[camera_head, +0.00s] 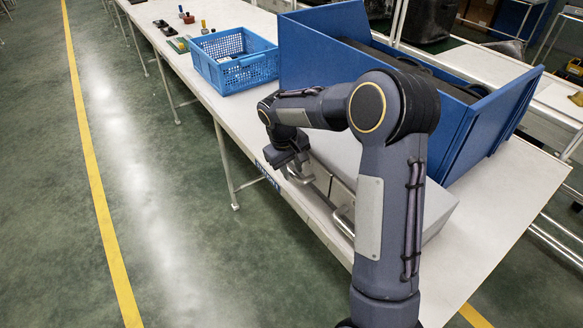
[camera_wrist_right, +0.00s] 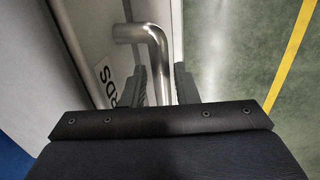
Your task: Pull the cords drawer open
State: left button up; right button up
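A low light-grey drawer unit (camera_head: 440,212) stands on the white table. Metal bar handles show on its front, one (camera_head: 345,221) nearer the camera. My right gripper (camera_head: 298,176) is at the farther handle. A label ending in "RDS" (camera_wrist_right: 108,85) is on the drawer front beside the handle. The drawer looks shut, though my arm hides much of the unit. My left gripper is not in view.
A blue open-topped bin (camera_head: 320,55) stands behind the unit, close to my right arm. A blue mesh basket (camera_head: 235,62) and small items are farther along the table (camera_head: 225,105). The green floor (camera_head: 150,200) left of the table is clear.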

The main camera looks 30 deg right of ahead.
grip_shut()
jog(key=a+b, duration=0.1)
jog(key=a, duration=1.2)
jog(key=shift+s, duration=0.45)
jog(key=shift+o, duration=1.8)
grip_release()
jog(key=shift+d, duration=0.1)
notch_tip(320, 180, up, 8)
jog(key=a, duration=0.1)
jog(key=shift+a+f, duration=0.15)
jog(key=shift+a, duration=0.1)
